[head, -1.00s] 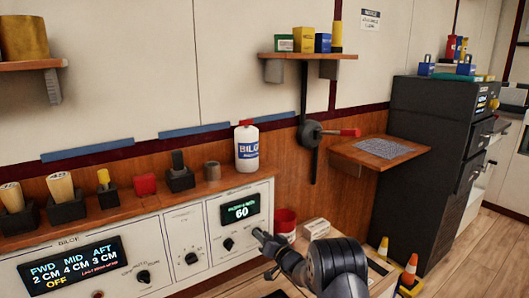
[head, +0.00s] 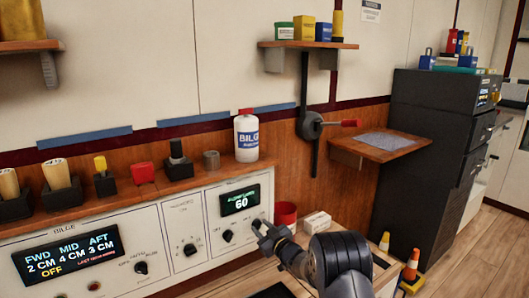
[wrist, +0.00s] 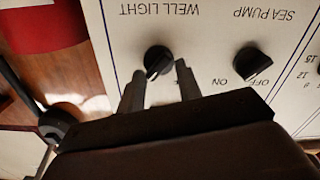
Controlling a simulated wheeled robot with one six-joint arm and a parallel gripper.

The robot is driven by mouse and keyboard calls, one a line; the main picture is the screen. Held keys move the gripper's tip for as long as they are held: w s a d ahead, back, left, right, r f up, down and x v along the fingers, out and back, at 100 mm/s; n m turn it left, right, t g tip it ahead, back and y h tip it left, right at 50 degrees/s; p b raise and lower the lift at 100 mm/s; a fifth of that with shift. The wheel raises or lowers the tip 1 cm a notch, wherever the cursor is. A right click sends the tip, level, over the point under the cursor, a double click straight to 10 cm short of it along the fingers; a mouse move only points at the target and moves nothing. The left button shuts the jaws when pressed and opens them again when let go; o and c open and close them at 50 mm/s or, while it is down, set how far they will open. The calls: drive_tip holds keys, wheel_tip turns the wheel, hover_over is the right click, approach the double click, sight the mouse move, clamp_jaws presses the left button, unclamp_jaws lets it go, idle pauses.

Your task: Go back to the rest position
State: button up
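My gripper (head: 263,229) is at the front of the white control panel (head: 208,232), low and near the middle of the head view. In the wrist view its two fingers (wrist: 160,86) are spread apart and open. The black WELL LIGHT knob (wrist: 157,61) shows between and just beyond the fingertips, with visible gaps at its sides. I cannot tell whether a finger touches it. The SEA PUMP knob (wrist: 253,65) is to the right in the wrist view, clear of the fingers. The panel's small display (head: 240,201) reads 60.
A wooden ledge (head: 120,197) above the panel holds a white bottle (head: 246,139), a red block (head: 142,173) and other items. A red cup (head: 285,214) and white box (head: 317,222) stand right of my gripper. A wall lever (head: 312,124) and wooden side shelf (head: 377,149) are farther right.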

drive_tip(key=n+b, duration=0.1)
drive_tip(key=n, duration=0.3)
drive_tip(key=shift+s+a+f+b, duration=0.1)
drive_tip(key=shift+a+b, duration=0.05)
drive_tip(key=shift+b, duration=0.15)
drive_tip(key=shift+s+d+n, duration=0.2)
drive_tip(key=shift+s+n, duration=0.1)
drive_tip(key=shift+s, duration=0.05)
